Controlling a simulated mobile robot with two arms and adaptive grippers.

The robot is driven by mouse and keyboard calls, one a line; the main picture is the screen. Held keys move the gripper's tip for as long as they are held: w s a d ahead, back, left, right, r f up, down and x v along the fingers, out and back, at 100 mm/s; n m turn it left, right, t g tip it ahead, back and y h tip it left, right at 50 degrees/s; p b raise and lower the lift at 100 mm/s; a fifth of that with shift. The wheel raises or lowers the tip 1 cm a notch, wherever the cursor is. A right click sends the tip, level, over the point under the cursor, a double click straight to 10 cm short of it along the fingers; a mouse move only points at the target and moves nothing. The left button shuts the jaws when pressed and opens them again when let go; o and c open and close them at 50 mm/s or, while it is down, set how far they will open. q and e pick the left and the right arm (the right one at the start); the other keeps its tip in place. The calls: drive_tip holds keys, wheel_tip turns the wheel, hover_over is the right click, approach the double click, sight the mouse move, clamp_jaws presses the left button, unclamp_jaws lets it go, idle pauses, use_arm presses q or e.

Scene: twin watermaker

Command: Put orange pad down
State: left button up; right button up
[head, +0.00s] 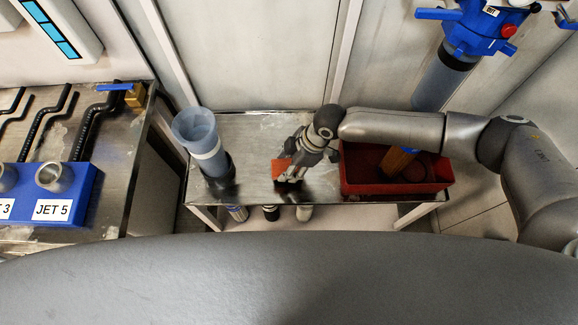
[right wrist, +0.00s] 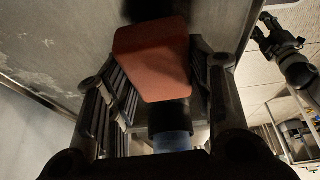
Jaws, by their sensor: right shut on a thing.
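The orange pad (head: 279,168) is a small block held over the metal table. It shows large in the right wrist view (right wrist: 152,60), between the fingers. My right gripper (head: 290,175) is shut on the pad, low over the middle of the table, with dark shadow beneath. I cannot tell whether the pad touches the tabletop. My left gripper (right wrist: 272,36) is outside the head view. It shows small at the upper right of the right wrist view, with its fingers apart and nothing between them.
A blue-grey cylinder (head: 204,150) stands upright on the table's left end. A red bin (head: 360,187) holding a brownish-orange thing stands at the right end. The metal tabletop (head: 255,130) is bare behind and left of my gripper. A blue-topped housing (head: 472,35) hangs at upper right.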

drive_tip(key=shift+f, duration=0.7)
drive_tip(key=shift+s, duration=0.1)
drive_tip(key=shift+f, duration=0.2)
drive_tip(key=o, duration=1)
drive_tip(key=shift+f, duration=0.1)
drive_tip(key=v, duration=1.1)
drive_tip(key=shift+a, duration=0.2)
